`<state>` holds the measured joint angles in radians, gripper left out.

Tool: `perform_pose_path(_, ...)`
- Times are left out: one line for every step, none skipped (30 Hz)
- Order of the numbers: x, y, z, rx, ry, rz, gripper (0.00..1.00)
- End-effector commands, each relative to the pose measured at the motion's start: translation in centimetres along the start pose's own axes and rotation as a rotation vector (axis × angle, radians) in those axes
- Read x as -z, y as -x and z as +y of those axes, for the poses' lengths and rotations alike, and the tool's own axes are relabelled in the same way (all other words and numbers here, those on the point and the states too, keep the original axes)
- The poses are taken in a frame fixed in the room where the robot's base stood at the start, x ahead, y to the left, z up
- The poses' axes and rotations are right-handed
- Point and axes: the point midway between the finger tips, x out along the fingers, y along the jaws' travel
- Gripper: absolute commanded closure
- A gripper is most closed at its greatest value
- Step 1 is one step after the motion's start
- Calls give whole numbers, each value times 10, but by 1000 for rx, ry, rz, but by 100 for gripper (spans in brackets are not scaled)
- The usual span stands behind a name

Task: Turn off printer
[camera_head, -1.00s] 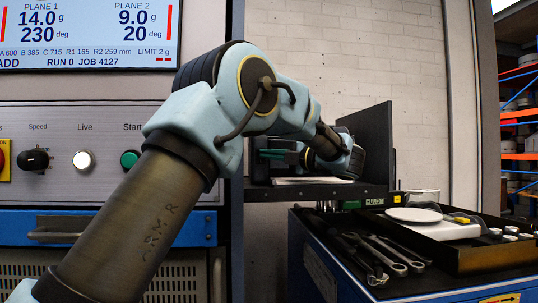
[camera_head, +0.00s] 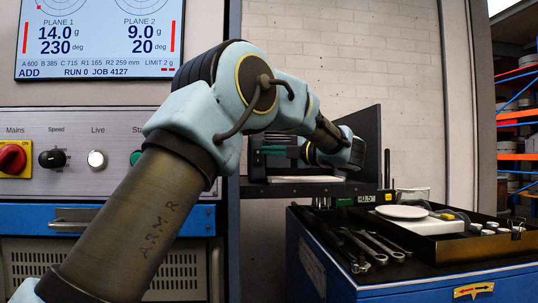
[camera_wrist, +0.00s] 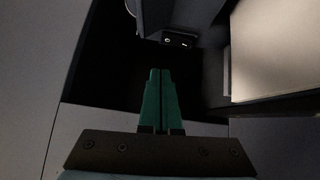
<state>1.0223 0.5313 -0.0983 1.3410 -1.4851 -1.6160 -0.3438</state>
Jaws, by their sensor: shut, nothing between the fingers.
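A dark body in the upper part of the wrist view, likely the printer (camera_wrist: 170,14), carries a small black switch (camera_wrist: 178,39) with pale marks. In the head view the printer cannot be told clearly behind my arm; dark shapes sit on the shelf there. My gripper shows green fingers, shut with nothing between them, in the wrist view (camera_wrist: 160,72) and the head view (camera_head: 264,150). In the wrist view the fingertips point toward the switch, which lies above and slightly right of them, with a dark gap between. Contact is not visible.
The shelf (camera_head: 300,190) holds a flat white slab (camera_head: 305,179) below my wrist, with a dark upright panel (camera_head: 367,135) to the right. A control panel (camera_head: 75,125) with a red mains knob (camera_head: 12,158) stands left. A blue tool cabinet (camera_head: 330,270) stands lower right.

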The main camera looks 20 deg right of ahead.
Motion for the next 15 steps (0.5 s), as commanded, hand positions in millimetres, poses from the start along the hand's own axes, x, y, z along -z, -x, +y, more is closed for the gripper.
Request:
perform_pose_path(0, 5, -1, 0, -2, 0, 100)
perform_pose_path(0, 9, -1, 0, -2, 0, 100)
perform_pose_path(0, 14, 0, 0, -1, 0, 100)
perform_pose_path(0, 18, 0, 0, -1, 0, 100)
perform_pose_path(-1, 22, 1, 0, 0, -1, 100)
perform_pose_path(-1, 26, 2, 0, 0, -1, 100)
perform_pose_path(0, 31, 2, 0, 1, 0, 100)
perform_pose_path(-1, 36, 3, 0, 0, -1, 100)
perform_pose_path(-1, 42, 3, 1, 0, -1, 100)
perform_pose_path(-1, 47, 4, 0, -1, -1, 100)
perform_pose_path(-1, 51, 4, 0, -1, 0, 100)
perform_pose_path(-1, 58, 5, 0, -1, -1, 100)
perform_pose_path(-1, 62, 6, 1, -1, -1, 100)
perform_pose_path(-1, 66, 7, 1, 0, 0, 100)
perform_pose_path(-1, 72, 8, 1, 0, 0, 100)
